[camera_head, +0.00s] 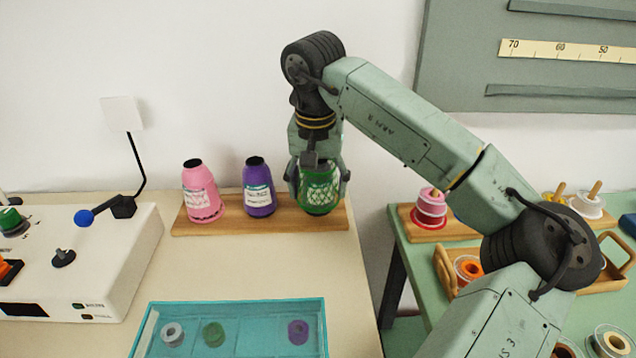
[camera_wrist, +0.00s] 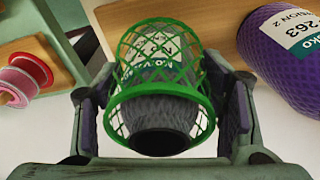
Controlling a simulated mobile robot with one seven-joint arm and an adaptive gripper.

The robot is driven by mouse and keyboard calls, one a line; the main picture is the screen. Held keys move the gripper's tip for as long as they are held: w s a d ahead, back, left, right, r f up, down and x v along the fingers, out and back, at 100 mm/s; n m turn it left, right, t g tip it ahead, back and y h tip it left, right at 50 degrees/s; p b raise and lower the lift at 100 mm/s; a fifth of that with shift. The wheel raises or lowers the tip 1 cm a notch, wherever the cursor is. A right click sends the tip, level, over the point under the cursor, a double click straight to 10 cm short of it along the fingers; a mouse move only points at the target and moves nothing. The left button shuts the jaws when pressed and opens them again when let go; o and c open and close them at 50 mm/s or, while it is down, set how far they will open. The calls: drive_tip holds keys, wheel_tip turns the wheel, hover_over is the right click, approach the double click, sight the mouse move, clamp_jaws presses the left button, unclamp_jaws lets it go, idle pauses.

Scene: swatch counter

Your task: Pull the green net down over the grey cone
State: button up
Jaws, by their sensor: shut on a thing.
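The grey cone (camera_wrist: 160,105) is the rightmost of three yarn cones on a wooden board. Its dark top faces the wrist camera, and part of its white label shows through mesh. The green net (camera_head: 319,192) surrounds the cone; in the wrist view the net (camera_wrist: 128,62) runs along its side, with a thick green rim near the cone's top. My gripper (camera_head: 318,182) points down over the cone. The net's lower edge against the board is hard to make out.
A purple cone (camera_head: 258,190) stands close left on the wooden board (camera_head: 232,219), with a pink cone (camera_head: 203,190) beyond it. A teal tray (camera_head: 145,335) lies in front, and a white control box (camera_head: 100,270) is at left. The counter between is clear.

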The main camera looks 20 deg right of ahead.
drive_tip(key=o, duration=0.8)
drive_tip(key=r, duration=0.4)
drive_tip(key=s+r, duration=0.1)
drive_tip(key=r, duration=0.7)
drive_tip(key=shift+s+a, duration=0.35)
drive_tip(key=shift+a, duration=0.05)
drive_tip(key=shift+f, duration=0.1)
